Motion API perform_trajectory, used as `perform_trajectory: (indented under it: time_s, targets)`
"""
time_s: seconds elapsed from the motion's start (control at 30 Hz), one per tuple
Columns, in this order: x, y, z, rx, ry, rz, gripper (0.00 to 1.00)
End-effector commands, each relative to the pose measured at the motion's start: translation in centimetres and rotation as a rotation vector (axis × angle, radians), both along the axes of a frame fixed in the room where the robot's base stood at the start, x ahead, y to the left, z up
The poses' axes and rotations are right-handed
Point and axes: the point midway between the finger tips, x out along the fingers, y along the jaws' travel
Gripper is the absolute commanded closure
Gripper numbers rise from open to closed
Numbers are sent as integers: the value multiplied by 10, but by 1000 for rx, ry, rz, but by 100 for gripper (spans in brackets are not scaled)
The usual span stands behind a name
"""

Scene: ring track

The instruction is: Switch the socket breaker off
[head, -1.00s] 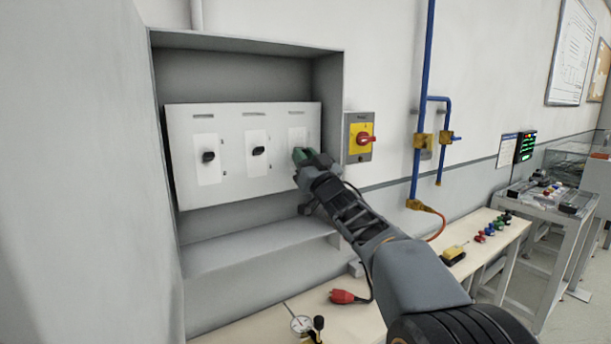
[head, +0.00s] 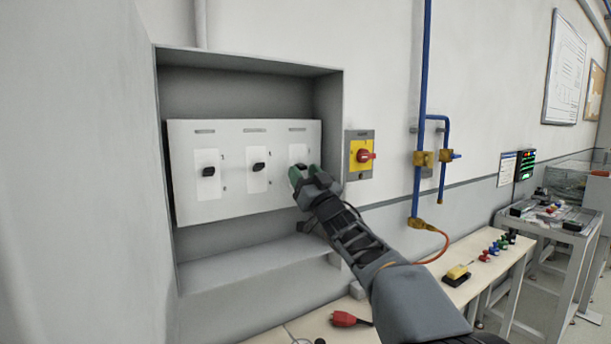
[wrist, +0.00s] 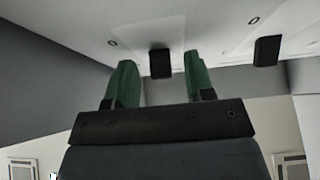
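A light grey breaker panel (head: 230,202) sits in a recessed wall box. It carries three black switch handles: left (head: 208,170), middle (head: 258,167) and right (head: 300,167). The labels above them are too small to read, so I cannot tell which is the socket breaker. My gripper (head: 307,176) is just below and in front of the right handle. In the wrist view, my green fingers (wrist: 160,72) are apart and empty. One black handle (wrist: 160,64) shows between the fingertips, with no clear contact. Another handle (wrist: 267,50) shows to the right.
A yellow and red rotary switch (head: 361,155) is on the wall right of the box. Blue pipes (head: 423,100) with valves run down the wall. A bench below holds a red plug (head: 349,319) and a yellow item (head: 457,274). The box side walls flank the panel.

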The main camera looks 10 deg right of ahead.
Motion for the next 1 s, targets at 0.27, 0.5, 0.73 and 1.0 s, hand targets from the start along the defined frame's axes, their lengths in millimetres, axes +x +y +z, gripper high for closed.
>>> perform_trajectory:
  time_s: [0.27,0.5,0.73,1.0]
  targets:
    - [-2,-1,-2,0,-1,0,51]
    - [-30,-10,-21,0,-2,-2,51]
    - [-69,-23,-47,0,-1,-3,51]
    - [-100,-33,-67,0,-1,-1,51]
